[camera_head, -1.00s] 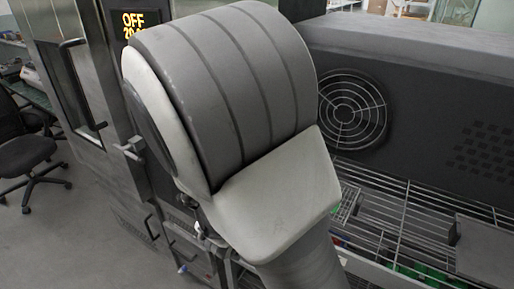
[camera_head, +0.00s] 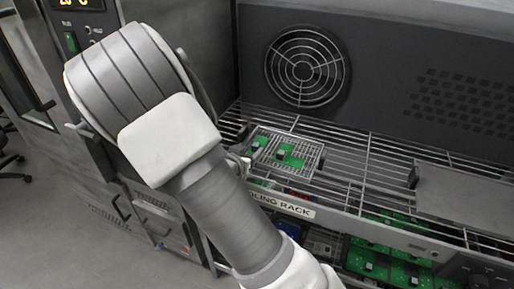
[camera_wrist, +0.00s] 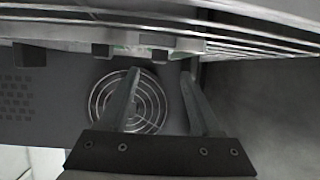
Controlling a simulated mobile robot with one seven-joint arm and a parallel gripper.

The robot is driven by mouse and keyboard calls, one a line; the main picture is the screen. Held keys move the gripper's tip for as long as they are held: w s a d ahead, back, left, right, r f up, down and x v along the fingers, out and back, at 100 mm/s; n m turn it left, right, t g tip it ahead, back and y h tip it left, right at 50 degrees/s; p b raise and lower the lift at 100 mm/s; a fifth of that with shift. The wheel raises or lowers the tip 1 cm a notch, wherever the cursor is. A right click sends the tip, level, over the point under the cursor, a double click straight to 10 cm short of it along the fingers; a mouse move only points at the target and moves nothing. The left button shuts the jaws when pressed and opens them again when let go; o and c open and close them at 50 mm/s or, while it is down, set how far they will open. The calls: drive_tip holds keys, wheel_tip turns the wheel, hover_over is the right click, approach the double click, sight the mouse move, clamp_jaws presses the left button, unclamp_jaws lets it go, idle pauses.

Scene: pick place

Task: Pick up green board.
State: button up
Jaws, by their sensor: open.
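Two green boards sit in a small wire tray (camera_head: 318,163) on the cooling rack in the head view. One green board (camera_head: 289,155) is toward the tray's right, and another green board (camera_head: 258,143) is at its left. In the wrist view, which looks upside down, my gripper (camera_wrist: 160,74) has its two fingers apart with nothing between them. A thin green strip (camera_wrist: 122,48) shows by the rack bars just beyond the fingertips; I cannot tell which board it is. In the head view my arm hides most of my gripper, left of the tray.
The wire cooling rack (camera_head: 352,180) runs across the front, with a fan grille (camera_head: 307,66) on the wall behind. A flat grey plate (camera_head: 465,195) lies on the rack at right. More green boards (camera_head: 368,262) are on the level below. Rack bars between tray and plate are bare.

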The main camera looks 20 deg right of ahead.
sight(254, 147)
drive_tip(key=x, duration=0.5)
drive_tip(key=shift+d+f+b, duration=0.1)
drive_tip(key=shift+f+b, duration=0.2)
clamp_jaws()
